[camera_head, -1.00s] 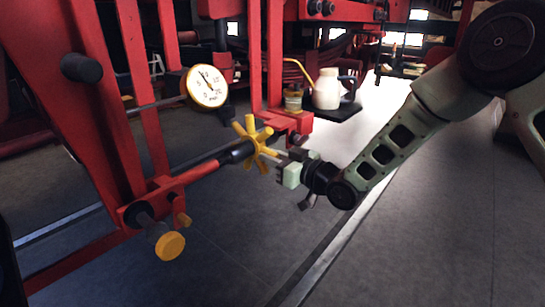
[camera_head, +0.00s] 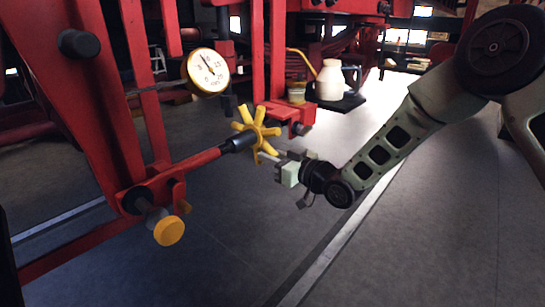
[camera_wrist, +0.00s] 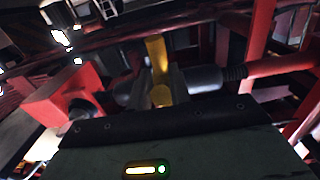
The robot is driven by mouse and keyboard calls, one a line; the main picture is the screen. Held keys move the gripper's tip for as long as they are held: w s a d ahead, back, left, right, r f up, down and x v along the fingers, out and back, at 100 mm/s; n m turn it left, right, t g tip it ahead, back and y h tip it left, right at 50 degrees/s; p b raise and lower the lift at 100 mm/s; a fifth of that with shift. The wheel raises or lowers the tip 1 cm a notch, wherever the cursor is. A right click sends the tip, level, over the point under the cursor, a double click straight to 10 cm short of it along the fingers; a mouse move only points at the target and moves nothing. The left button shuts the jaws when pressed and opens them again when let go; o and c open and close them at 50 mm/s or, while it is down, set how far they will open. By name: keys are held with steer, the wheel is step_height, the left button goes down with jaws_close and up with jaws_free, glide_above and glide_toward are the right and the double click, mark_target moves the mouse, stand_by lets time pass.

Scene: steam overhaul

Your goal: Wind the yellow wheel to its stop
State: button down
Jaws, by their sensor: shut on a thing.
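The yellow wheel (camera_head: 257,130) has several spokes and sits on the end of a dark hub and red shaft in the head view. In the wrist view a yellow spoke (camera_wrist: 157,60) stands up between the fingers, with the dark hub (camera_wrist: 200,80) to its right. My gripper (camera_head: 272,156) reaches in from the right, at the wheel's lower right. In the wrist view my gripper (camera_wrist: 160,88) is shut on a yellow part of the wheel. The far side of the wheel is partly hidden there.
A round gauge (camera_head: 208,71) hangs at upper left. A yellow knob (camera_head: 169,231) sticks out at lower left. A cream oil can (camera_head: 329,80) and a small tin (camera_head: 297,91) stand behind the wheel. Red frame bars close in on the left. The floor at right is clear.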

steer(key=shift+w+a+f, duration=0.2)
steer(key=shift+a+f, duration=0.1)
steer(key=shift+f, duration=0.25)
steer(key=shift+a+f+b, duration=0.1)
steer(key=shift+f+b, duration=0.1)
steer(key=shift+b, duration=0.4)
steer(key=c, duration=1.2)
jaws_free()
steer(key=shift+w, duration=0.1)
steer(key=shift+c, duration=0.2)
steer(key=shift+r, duration=0.1)
steer(key=v, duration=0.6)
